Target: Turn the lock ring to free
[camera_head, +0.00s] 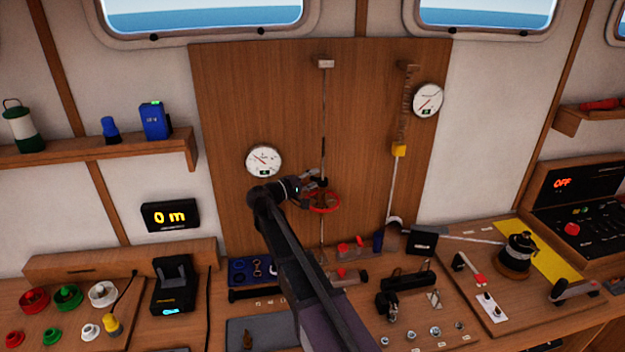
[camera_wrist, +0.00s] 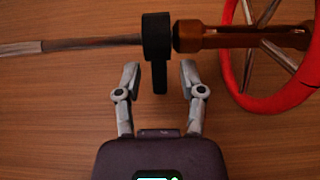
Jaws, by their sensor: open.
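The black collar (camera_wrist: 157,38), which looks like the lock ring, sits around a rod in the wrist view. Its narrow tab (camera_wrist: 159,78) points down between my fingertips. My gripper (camera_wrist: 160,72) is open, with one finger on each side of the tab and a visible gap on both sides. A copper-brown sleeve (camera_wrist: 205,36) and a red handwheel (camera_wrist: 230,60) are to the right of the collar. In the head view my gripper (camera_head: 315,180) is at the upright rod, just above the red handwheel (camera_head: 325,210); the collar is small there. I see no lock or free marking.
The rod (camera_head: 324,120) runs up the wooden panel (camera_head: 225,90). A round gauge (camera_head: 264,160) is to the left. A second rod with a yellow block (camera_head: 398,150) and another gauge (camera_head: 428,100) are to the right. Tools and fittings crowd the bench below.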

